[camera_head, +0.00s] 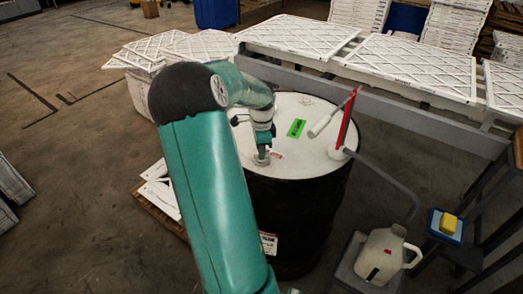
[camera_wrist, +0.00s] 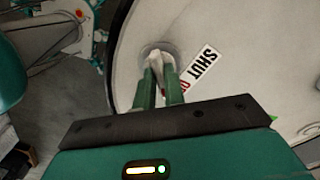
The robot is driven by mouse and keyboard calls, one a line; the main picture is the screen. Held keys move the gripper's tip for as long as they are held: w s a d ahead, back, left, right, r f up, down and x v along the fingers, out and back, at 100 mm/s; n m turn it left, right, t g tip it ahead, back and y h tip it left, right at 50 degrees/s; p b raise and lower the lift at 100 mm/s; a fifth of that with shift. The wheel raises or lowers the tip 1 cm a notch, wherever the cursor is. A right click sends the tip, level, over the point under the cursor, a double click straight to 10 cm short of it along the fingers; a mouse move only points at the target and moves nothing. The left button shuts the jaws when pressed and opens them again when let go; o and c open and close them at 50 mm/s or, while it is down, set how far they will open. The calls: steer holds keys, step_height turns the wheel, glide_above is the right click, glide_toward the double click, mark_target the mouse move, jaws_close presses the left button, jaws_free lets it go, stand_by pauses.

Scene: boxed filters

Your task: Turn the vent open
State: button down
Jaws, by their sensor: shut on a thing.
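A black drum (camera_head: 296,217) with a white lid (camera_head: 290,106) stands in the middle of the head view. My gripper (camera_head: 262,152) points down at the near left part of the lid. In the wrist view, the two green fingers of my gripper (camera_wrist: 160,86) are shut on the pale vent (camera_wrist: 157,55), which sits on a round base on the lid. A white label (camera_wrist: 204,63) beside it reads "SHUT" and then a red letter; the fingers and palm hide the rest. I cannot tell how far the vent is turned.
A red pump with a grey handle (camera_head: 324,121) stands at the lid's right edge, its grey spout reaching right. A green label (camera_head: 296,128) lies on the lid. A jug (camera_head: 382,256) stands at lower right. Boxed filters (camera_head: 414,65) line the back.

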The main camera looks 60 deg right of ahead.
steer(key=c, duration=1.5)
jaws_free()
step_height(320, 180, up, 14)
steer(key=shift+f, duration=0.1)
